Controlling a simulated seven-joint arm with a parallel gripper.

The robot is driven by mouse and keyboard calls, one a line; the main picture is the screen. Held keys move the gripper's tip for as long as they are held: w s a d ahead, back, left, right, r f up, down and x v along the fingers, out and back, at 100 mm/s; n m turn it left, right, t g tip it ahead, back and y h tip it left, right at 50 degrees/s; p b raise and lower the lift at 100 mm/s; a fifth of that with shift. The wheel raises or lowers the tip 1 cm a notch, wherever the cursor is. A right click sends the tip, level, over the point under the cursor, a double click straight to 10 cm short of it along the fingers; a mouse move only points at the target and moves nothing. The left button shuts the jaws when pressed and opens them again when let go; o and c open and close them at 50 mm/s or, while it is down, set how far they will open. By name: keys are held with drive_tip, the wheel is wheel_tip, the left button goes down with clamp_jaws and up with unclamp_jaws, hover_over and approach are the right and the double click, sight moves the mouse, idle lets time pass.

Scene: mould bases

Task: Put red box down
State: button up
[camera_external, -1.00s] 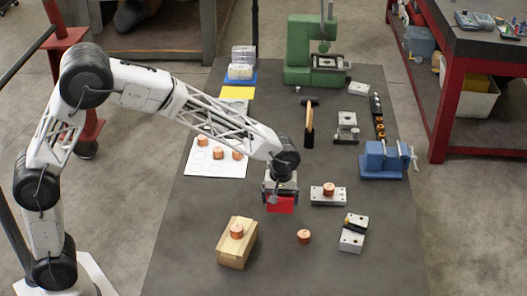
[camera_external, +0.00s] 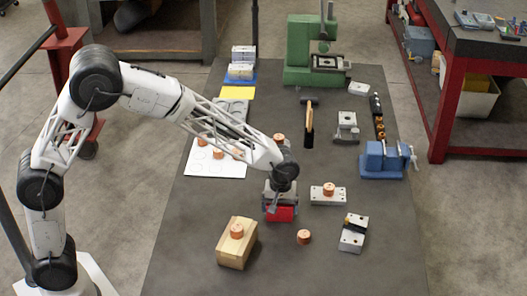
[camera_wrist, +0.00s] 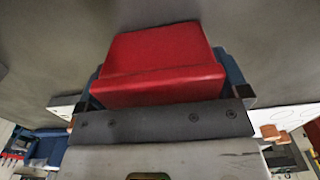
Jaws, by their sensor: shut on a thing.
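The red box (camera_external: 280,213) is a small red block at my gripper (camera_external: 281,206), over the middle of the grey table. My gripper is shut on it. The wrist view shows the red box (camera_wrist: 160,65) large, between the blue-grey jaws of my gripper (camera_wrist: 165,80). The jaws and wrist hide part of the box. I cannot tell whether its underside touches the table.
A wooden block (camera_external: 232,255) with a copper cylinder on top stands at front left. A loose copper cylinder (camera_external: 304,237) is close at front right. A metal plate (camera_external: 318,196) with a copper cylinder is to the right. A white sheet (camera_external: 200,170) lies behind left.

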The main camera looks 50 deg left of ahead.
drive_tip(key=o, duration=0.8)
drive_tip(key=shift+f, duration=0.15)
wheel_tip(320, 180, up, 12)
drive_tip(key=shift+r, duration=0.15)
idle(0.7)
drive_tip(key=shift+a+r, duration=0.1)
